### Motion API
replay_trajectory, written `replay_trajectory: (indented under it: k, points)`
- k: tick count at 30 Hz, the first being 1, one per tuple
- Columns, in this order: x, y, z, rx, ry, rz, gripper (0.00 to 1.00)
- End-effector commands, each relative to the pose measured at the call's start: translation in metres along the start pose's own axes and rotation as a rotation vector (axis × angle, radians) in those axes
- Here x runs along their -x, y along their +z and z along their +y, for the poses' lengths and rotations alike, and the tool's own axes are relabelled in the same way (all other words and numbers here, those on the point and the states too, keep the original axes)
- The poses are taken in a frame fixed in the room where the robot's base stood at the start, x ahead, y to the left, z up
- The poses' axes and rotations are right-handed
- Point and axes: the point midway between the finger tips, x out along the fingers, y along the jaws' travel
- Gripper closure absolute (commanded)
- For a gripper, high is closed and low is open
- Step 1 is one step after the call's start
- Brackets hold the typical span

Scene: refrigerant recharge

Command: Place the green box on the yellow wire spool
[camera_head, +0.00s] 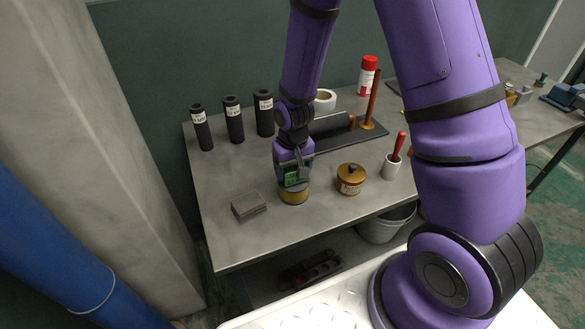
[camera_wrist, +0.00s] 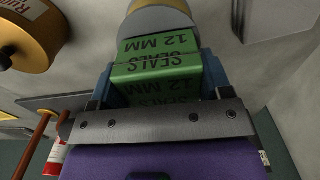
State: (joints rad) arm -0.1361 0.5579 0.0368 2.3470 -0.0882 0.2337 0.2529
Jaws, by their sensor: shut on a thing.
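The green box (camera_head: 291,175), lettered "SEALS 12 MM", is between the fingers of my gripper (camera_head: 292,181). In the wrist view the box (camera_wrist: 155,68) sits between the two fingers of the gripper (camera_wrist: 160,75), which is shut on it. The yellow wire spool (camera_head: 294,197) stands on the table directly below the box in the head view. In the wrist view the spool's grey top (camera_wrist: 158,24) shows just beyond the box. I cannot tell whether the box touches the spool; the gripper hides part of both.
A brown pot with a dark knob (camera_head: 351,180) stands close to the right of the spool. A grey block (camera_head: 249,206) lies to its left. Three black cylinders (camera_head: 234,120) stand at the back left. A white cup with a red-handled tool (camera_head: 392,165) stands farther right.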

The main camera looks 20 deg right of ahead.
Motion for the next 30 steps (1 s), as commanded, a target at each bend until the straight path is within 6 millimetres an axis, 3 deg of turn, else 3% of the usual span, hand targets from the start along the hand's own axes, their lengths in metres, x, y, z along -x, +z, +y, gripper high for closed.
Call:
replay_trajectory:
  k: [12, 13, 15, 16, 25, 30]
  points:
    - [-0.005, 0.000, 0.000, 0.000, 0.000, 0.001, 0.52]
    - [-0.005, 0.000, 0.000, 0.000, 0.000, 0.002, 0.21]
    - [-0.005, 0.000, 0.000, 0.000, 0.000, 0.002, 0.05]
    - [-0.005, 0.000, 0.000, 0.000, 0.000, 0.002, 0.03]
    - [-0.003, 0.000, 0.000, 0.000, 0.000, 0.002, 0.03]
    - [0.011, -0.001, 0.000, -0.001, -0.001, 0.005, 0.03]
